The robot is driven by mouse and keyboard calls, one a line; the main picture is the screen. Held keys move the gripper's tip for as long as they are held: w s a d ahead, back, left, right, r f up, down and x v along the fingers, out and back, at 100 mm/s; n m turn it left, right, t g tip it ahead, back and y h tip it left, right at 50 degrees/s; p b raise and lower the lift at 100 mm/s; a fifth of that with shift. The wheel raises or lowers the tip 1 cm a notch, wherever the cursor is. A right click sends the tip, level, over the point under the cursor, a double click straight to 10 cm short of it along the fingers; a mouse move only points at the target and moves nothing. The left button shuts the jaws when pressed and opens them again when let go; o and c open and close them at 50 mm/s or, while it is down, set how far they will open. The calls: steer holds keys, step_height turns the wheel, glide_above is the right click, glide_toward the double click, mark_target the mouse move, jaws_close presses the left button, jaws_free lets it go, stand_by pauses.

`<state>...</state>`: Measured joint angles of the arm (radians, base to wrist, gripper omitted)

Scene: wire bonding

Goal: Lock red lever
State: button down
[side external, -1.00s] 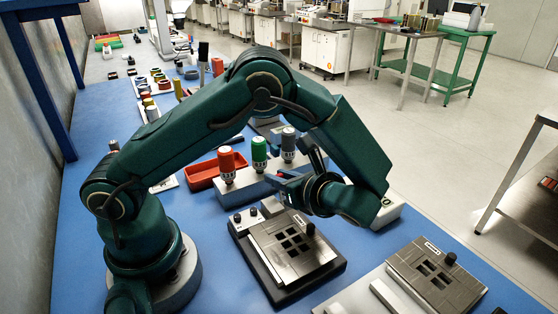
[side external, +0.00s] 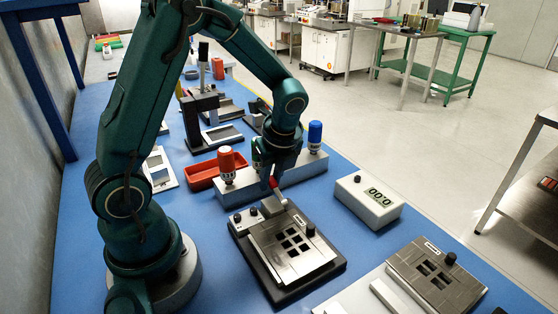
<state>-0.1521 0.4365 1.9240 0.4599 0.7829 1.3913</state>
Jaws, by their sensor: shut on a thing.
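The red lever (side external: 273,182) stands up at the back edge of the black fixture (side external: 290,255), beside a small grey block (side external: 273,205). Only a small red part of it shows. My gripper (side external: 269,180) points down over the lever and is shut on it. The fingers hide most of the lever, so its exact angle cannot be told. The fixture carries a metal plate with several square windows and a black knob (side external: 310,229).
A grey holder (side external: 305,168) with red (side external: 226,165) and blue (side external: 315,135) capped bottles stands just behind my gripper. A red tray (side external: 202,174) lies to the left, a display box (side external: 368,200) to the right. A second plate fixture (side external: 437,275) is at front right.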

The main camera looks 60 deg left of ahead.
steer(key=shift+a+f+h, duration=0.3)
steer(key=shift+f+h, duration=0.25)
steer(key=shift+h, duration=0.65)
steer(key=shift+f+h, duration=0.45)
steer(key=shift+h, duration=0.45)
steer(key=c, duration=0.8)
jaws_free()
steer(key=shift+o, duration=0.2)
steer(key=shift+a+r, duration=0.15)
steer(key=shift+r, duration=2.4)
